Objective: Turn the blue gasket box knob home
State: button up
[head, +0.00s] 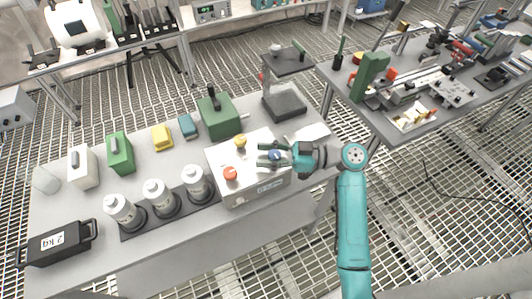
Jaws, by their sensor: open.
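A pale control box (243,199) stands at the right part of the grey bench. Its top carries an orange-red knob (230,173), a yellow knob (240,141) and a blue knob (275,155). My gripper (266,154) comes in from the right over the box, with its fingers pointing left. The fingers are open, and the blue knob shows between them in the picture. I cannot tell whether they touch it. The fingers and wrist partly cover the blue knob and the right side of the box top. The knob's pointer position is too small to read.
A green box (220,118) with a black handle stands behind the control box, and a grey stand (285,98) is at its back right. White cylinders (158,195) stand on a dark strip to the left. A second cluttered table (400,125) is at right.

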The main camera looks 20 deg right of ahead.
grip_shut()
dwell(0.5)
jog(key=m+t+h, duration=0.6)
jog(key=shift+w+d+f+t+h, duration=0.1)
jog(key=shift+w+d+t+h, duration=0.2)
jog(key=shift+w+d+m+t+h, duration=0.1)
jog(key=shift+d+m+t+h, duration=0.15)
jog(key=shift+m+t+h, duration=0.6)
jog(key=shift+w+d+m+t+h, duration=0.1)
jog(key=shift+d+m+t+h, duration=0.15)
jog(key=shift+m+h, duration=1.2)
jog(key=shift+h, duration=1)
grip_release()
